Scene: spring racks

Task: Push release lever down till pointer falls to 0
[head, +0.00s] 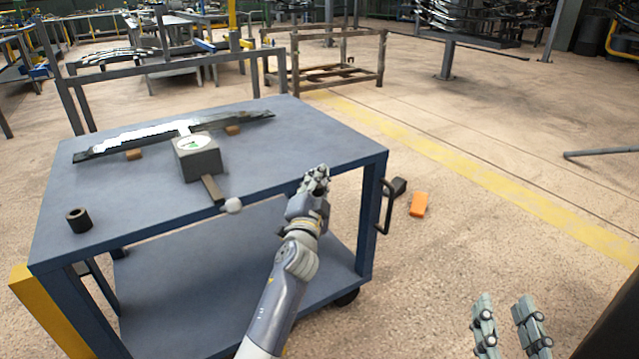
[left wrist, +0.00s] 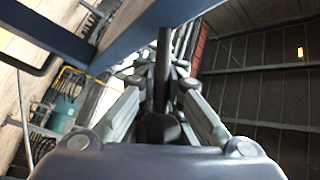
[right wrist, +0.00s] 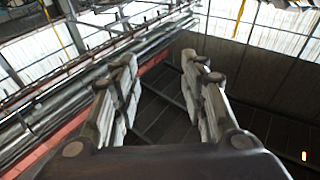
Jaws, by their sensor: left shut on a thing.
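The spring tester (head: 197,160) stands on the blue cart's top, with a white dial that has a green patch. Its pointer is too small to read. The release lever (head: 212,189) sticks out over the cart's front edge and ends in a white knob (head: 231,205). My left gripper (head: 316,178) is right of the knob, apart from it, by the cart's front edge. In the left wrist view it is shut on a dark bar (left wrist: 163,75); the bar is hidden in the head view. My right gripper (head: 508,300) is open and empty, low at the right, away from the cart.
A leaf spring (head: 108,147) lies behind the tester on small wooden blocks. A black cylinder (head: 78,220) stands at the cart's left. The cart's black handle (head: 386,208) is at its right side. An orange block (head: 419,204) lies on the floor. Floor to the right is open.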

